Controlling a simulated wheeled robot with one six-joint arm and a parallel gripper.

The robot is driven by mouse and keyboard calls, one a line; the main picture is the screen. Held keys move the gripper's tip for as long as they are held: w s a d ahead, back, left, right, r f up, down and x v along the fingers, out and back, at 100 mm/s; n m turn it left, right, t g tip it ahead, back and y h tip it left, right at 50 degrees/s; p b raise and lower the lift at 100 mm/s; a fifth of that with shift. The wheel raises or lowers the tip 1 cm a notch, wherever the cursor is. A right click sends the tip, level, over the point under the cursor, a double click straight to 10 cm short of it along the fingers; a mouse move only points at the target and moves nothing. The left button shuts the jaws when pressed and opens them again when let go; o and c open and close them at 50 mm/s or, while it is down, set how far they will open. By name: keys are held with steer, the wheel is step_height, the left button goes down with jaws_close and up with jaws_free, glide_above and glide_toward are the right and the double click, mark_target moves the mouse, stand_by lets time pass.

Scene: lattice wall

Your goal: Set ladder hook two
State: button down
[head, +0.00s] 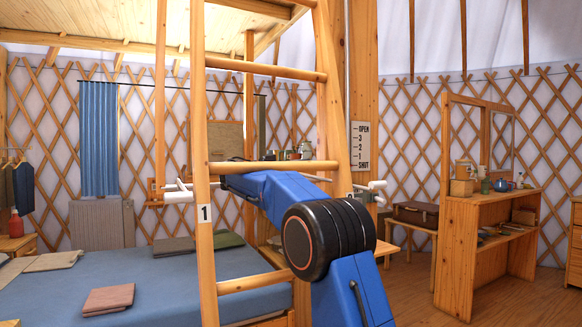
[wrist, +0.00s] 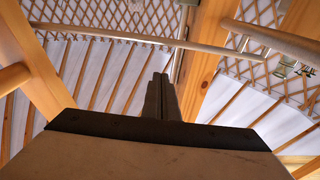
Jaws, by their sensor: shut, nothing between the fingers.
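A wooden ladder (head: 205,240) stands upright in the head view, with a "1" label (head: 205,213) on its left rail. A white-ended rod fitting (head: 178,197) sticks out beside that rail, and a similar pale fitting (head: 377,185) shows by the right rail.
A blue bed (head: 150,285) lies behind the ladder on the left. A post carries a sign (head: 362,145) reading OPEN to SHUT. A wooden desk (head: 465,240) stands at right.

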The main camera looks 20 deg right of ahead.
mark_target(310, 176)
steer(key=shift+w+d+f, duration=0.1)
steer(key=shift+d+f, duration=0.4)
steer(key=shift+f, duration=0.4)
steer(key=shift+d+f, duration=0.5)
steer(key=shift+f, duration=0.4)
steer(key=shift+a+f+n, duration=0.1)
steer(key=shift+f+n, duration=0.2)
steer(key=shift+f, duration=0.5)
